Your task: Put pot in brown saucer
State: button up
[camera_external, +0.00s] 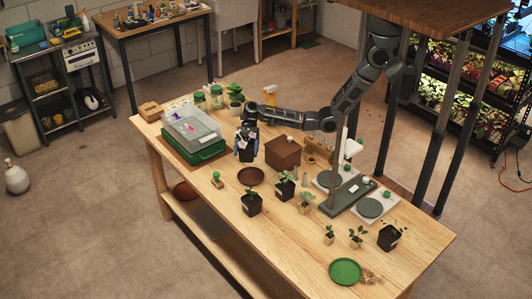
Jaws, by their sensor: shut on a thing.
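My gripper (246,150) is above the table, up and slightly left of the brown saucer (251,176). It is shut on a small dark thing that looks like a pot; the fingers and arm hide most of it. The brown saucer lies flat on the wooden table and looks empty.
A green-based propagator box (195,135) is left of my gripper and a brown box (283,152) is right. Small seedling pots (329,238), grey scales (350,195) and a green saucer (345,271) occupy the table's right part. The front left edge is mostly clear.

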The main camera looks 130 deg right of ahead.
aim_at(246, 161)
jog(key=shift+x, duration=0.95)
jog(key=shift+w+f, duration=0.1)
jog(key=shift+f, duration=2.1)
jog(key=shift+f, duration=0.4)
jog(key=o, duration=1.1)
jog(key=shift+f, duration=0.1)
jog(key=shift+r, duration=0.45)
jog(key=b+v, duration=0.1)
jog(key=v, duration=1.1)
